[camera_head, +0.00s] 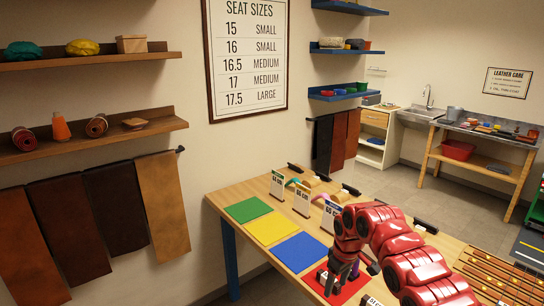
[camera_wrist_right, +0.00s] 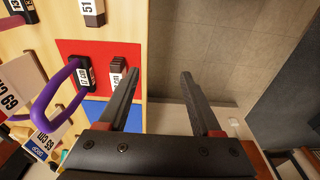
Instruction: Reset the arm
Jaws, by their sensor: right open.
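My right arm is red and comes in from the lower right in the head view, and its dark gripper (camera_head: 343,280) hangs over the red mat (camera_head: 337,291) at the table's front. In the wrist view the right gripper (camera_wrist_right: 160,80) has its two fingers wide apart with nothing between them. A purple arch (camera_wrist_right: 62,92) with a black labelled end block lies partly on the red mat (camera_wrist_right: 75,47), left of the fingers. A dark labelled block (camera_wrist_right: 117,68) is beside the left finger, partly hidden by it. My left gripper is not in view.
Green (camera_head: 247,209), yellow (camera_head: 270,228) and blue (camera_head: 300,252) mats lie bare on the wooden table. White label cards (camera_head: 302,200) and coloured arches stand behind them. A slotted wooden rack (camera_head: 500,280) is at the right. Floor (camera_wrist_right: 215,55) shows beyond the table edge.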

